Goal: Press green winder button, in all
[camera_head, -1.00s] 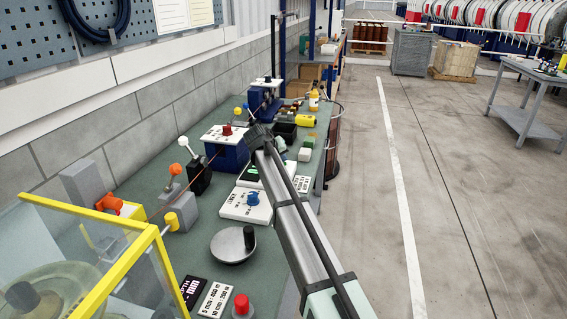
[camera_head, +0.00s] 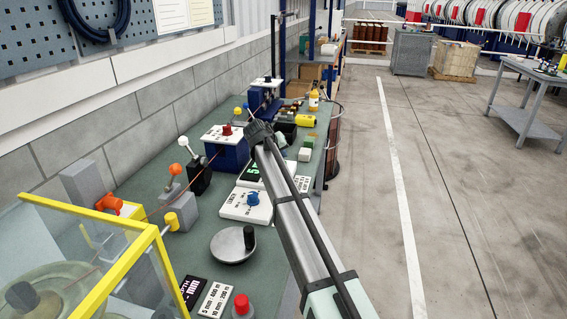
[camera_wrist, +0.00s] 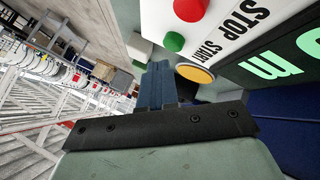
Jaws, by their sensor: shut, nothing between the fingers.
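A yellow-rimmed round button (camera_wrist: 195,73) lies nearer to my gripper. My gripper (camera_wrist: 156,68) has its two dark blue fingers together and empty. Its tips appear just below and left of the green button in that view, with no clear contact visible. In the head view my gripper (camera_head: 260,132) is over the bench, and my arm hides the green button.
A dark display with green characters (camera_wrist: 300,50) adjoins the button panel. The green bench (camera_head: 190,240) also bears a panel with a blue knob (camera_head: 252,199), a round metal crank plate (camera_head: 233,245), levers and a red button (camera_head: 241,304). Open floor lies to the right.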

